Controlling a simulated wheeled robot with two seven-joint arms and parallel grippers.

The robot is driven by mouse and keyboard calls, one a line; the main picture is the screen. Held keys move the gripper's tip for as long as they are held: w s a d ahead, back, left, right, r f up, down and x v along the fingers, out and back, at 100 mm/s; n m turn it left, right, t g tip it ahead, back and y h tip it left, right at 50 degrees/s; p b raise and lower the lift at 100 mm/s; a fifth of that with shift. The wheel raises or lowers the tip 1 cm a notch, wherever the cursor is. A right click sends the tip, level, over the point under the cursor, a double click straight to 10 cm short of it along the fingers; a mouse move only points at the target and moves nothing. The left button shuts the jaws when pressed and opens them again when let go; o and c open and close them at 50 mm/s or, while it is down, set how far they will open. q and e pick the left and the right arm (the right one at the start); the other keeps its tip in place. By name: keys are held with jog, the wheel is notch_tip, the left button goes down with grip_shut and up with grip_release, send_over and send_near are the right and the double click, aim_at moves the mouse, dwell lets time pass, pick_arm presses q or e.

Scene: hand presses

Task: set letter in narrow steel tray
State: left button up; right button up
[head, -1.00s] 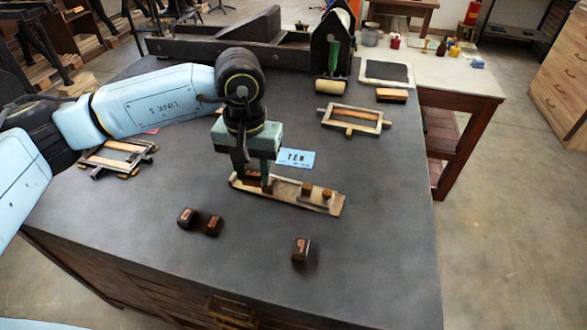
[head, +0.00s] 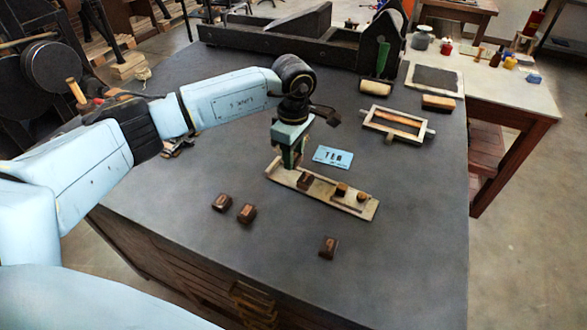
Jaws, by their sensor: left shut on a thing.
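The narrow steel tray (head: 325,202) lies slanted on the dark bench top in the head view. On it stand a dark letter block (head: 305,181) and two smaller brown pieces, a block (head: 341,189) and a knob-like one (head: 361,197). My left gripper (head: 289,163) points down over the tray's left end, just left of the dark block. It is shut on a letter block, which its fingers mostly hide; whether that block touches the tray I cannot tell. Three loose letter blocks lie in front: two together (head: 246,212), one farther right (head: 328,247). My right gripper is out of view.
A blue card (head: 333,156) marked with letters lies behind the tray. A wooden frame (head: 398,124), a roller (head: 375,88) and a framed dark slab (head: 434,79) stand farther back. The bench front is clear around the loose blocks.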

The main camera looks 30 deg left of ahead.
aim_at(292, 181)
pick_arm(q)
notch_tip(292, 181, down, 5)
jog(key=shift+s+f+b, duration=0.35)
jog(key=shift+f+b, duration=0.25)
jog(key=shift+f, duration=0.1)
jog(key=o, duration=0.9)
jog(key=shift+s, duration=0.15)
jog(key=shift+o, duration=0.2)
jog(key=shift+d, duration=0.1)
jog(key=shift+r+p, duration=0.6)
jog(key=r, duration=0.7)
jog(key=w+r, duration=0.1)
jog(key=r, duration=0.3)
jog(key=shift+r, duration=0.65)
